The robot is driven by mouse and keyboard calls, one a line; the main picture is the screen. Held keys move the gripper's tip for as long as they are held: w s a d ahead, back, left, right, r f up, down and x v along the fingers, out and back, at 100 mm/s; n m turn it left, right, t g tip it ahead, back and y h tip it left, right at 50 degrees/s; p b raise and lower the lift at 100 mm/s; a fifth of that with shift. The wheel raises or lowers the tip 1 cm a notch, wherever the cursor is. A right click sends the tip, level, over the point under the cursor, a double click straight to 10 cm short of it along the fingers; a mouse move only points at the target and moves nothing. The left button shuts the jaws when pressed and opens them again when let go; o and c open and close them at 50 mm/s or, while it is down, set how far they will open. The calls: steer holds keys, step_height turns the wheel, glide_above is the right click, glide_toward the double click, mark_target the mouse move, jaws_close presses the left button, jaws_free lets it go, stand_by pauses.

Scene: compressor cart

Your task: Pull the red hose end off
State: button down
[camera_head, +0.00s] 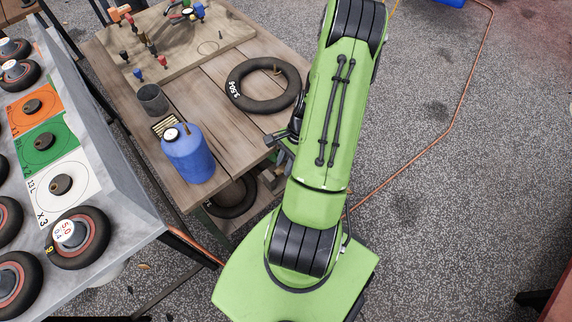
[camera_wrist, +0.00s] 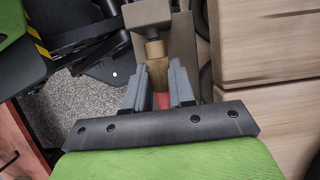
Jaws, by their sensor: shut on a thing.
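In the wrist view the red hose end (camera_wrist: 163,101) shows as a small red part low between the two fingers of my gripper (camera_wrist: 157,80). My gripper is shut on it, one grey finger on each side. A brass piece (camera_wrist: 156,70) lies in line above the red part, between the fingertips. It meets a tan fitting (camera_wrist: 147,14) at the top, and they look joined. The lower part of the hose end is hidden behind the dark gripper body. In the head view my green arm hides the hose end and most of my gripper.
The wooden table (camera_head: 215,110) carries a black ring (camera_head: 240,94), a blue canister (camera_head: 190,158), a dark cup (camera_head: 152,98) and a board (camera_head: 190,48) with fittings. A grey rack (camera_head: 95,130) with wheels stands at left. An orange hose (camera_head: 455,125) crosses the floor at right.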

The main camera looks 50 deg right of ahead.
steer(key=shift+s+d+p, duration=0.1)
steer(key=shift+s+d, duration=0.15)
steer(key=shift+d, duration=0.75)
steer(key=shift+s+d+p, duration=0.15)
steer(key=shift+s+d, duration=0.05)
steer(key=shift+d, duration=0.75)
steer(key=shift+s+d+p, duration=0.1)
steer(key=shift+s+d, duration=0.15)
steer(key=shift+d, duration=0.75)
step_height(320, 180, up, 5)
steer(key=p, duration=0.4)
